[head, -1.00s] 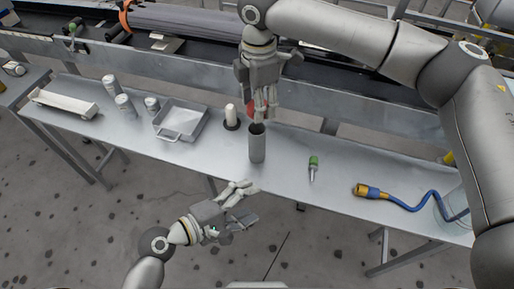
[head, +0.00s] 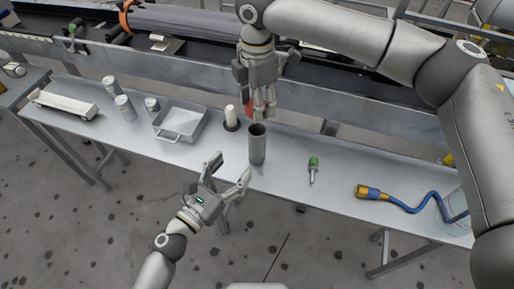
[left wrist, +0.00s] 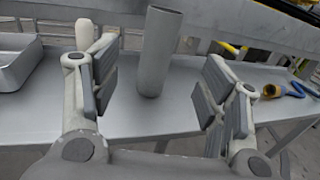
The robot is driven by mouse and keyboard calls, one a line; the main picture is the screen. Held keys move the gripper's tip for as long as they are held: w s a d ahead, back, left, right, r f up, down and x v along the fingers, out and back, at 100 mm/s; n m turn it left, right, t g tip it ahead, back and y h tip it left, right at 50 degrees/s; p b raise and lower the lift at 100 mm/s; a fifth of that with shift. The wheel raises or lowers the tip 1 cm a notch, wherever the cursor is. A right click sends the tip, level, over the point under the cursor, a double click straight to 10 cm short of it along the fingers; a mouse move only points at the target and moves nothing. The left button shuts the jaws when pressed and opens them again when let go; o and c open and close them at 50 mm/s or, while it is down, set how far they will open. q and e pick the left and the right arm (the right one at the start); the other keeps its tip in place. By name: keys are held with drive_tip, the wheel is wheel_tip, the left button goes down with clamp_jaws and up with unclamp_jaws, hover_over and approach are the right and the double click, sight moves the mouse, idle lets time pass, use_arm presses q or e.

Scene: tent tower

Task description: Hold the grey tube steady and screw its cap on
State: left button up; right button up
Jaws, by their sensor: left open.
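The grey tube (head: 257,148) stands upright on the metal table, its dark open mouth facing up. My left gripper (head: 231,167) is open at the table's front edge, left of and nearer than the tube. In the left wrist view the tube (left wrist: 160,55) stands beyond and between the spread fingers, apart from both. My right gripper (head: 263,112) points down above and just behind the tube. A red piece (head: 249,107), possibly the cap, shows beside its fingers, partly hidden. I cannot tell whether the fingers hold it.
A white cylinder on a dark base (head: 230,115) stands behind-left of the tube. A grey tray (head: 203,127) and several small cans are farther left. A green-topped tool (head: 313,168) and a blue cable (head: 405,207) lie right. Table between tube and tool is clear.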

sight(252, 144)
use_arm(q)
drive_tip(key=x, duration=1.2)
clamp_jaws()
use_arm(e)
drive_tip(key=shift+f, duration=2.5)
drive_tip(key=shift+f, duration=0.85)
drive_tip(key=shift+f, duration=0.6)
